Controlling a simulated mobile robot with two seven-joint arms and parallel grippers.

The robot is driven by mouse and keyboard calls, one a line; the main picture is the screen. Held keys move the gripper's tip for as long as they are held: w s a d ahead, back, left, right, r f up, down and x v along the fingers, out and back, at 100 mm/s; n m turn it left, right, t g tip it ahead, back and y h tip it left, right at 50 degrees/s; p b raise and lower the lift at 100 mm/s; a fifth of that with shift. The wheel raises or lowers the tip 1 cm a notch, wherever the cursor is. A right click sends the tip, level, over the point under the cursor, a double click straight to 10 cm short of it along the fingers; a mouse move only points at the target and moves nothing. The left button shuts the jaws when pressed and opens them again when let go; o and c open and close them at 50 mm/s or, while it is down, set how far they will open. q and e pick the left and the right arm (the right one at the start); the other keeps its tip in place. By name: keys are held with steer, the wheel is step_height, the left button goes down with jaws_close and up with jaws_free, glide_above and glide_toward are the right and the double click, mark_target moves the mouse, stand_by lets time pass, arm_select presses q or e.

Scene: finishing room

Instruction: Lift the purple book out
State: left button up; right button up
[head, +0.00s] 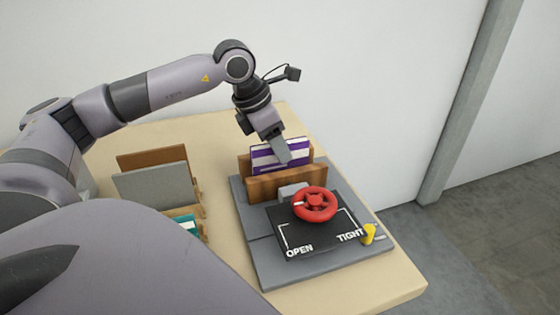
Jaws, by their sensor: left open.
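The purple book (264,158), with pale stripes, stands upright between the wooden boards of a press (287,185). Its upper part shows above the front board; its lower part is hidden. My left gripper (284,152) points down at the book's top, overlapping its right part in the head view. The gripper is open, with the fingers seen nearly edge-on; I cannot tell whether they touch the book. A red handwheel (316,204) sits in front of the press, on a black plate (318,237) marked OPEN and TIGHT. My right gripper is not in view.
The press stands on a grey base (255,253) on a pale table (390,290). A yellow piece (369,233) sits near TIGHT. Left of it is a rack with a grey panel (155,187), a brown board (150,157) and a teal item (188,224). A wall rises behind.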

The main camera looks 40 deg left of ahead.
arm_select(q)
steer(key=shift+f, duration=0.25)
stand_by(0.4)
jaws_close()
